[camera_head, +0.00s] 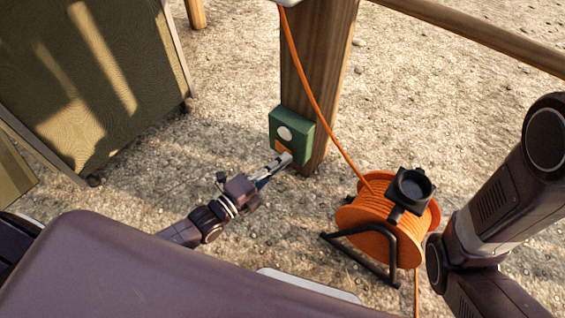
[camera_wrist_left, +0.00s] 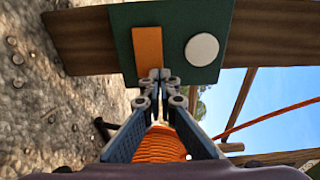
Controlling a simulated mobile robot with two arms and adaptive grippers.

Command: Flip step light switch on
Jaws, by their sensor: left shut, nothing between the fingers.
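A green box (camera_head: 300,123) is mounted low on a wooden post. Its face carries a white round disc (camera_head: 284,133) and, below it, an orange plate (camera_head: 280,147). The wrist view shows the same green box (camera_wrist_left: 177,28) turned sideways, with the orange plate (camera_wrist_left: 148,48) left of the white disc (camera_wrist_left: 202,49). My left gripper (camera_head: 286,159) is shut and empty, its tips at the lower end of the orange plate. In the wrist view the fingertips (camera_wrist_left: 160,76) overlap that end; I cannot tell whether they touch it. My right gripper is out of view.
An orange cable reel (camera_head: 374,222) on a black stand is right of the post (camera_head: 325,60), its orange cable (camera_head: 318,95) running up past the post. A green panel (camera_head: 85,75) stands at upper left. Gravel ground (camera_head: 230,80) lies open between panel and post.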

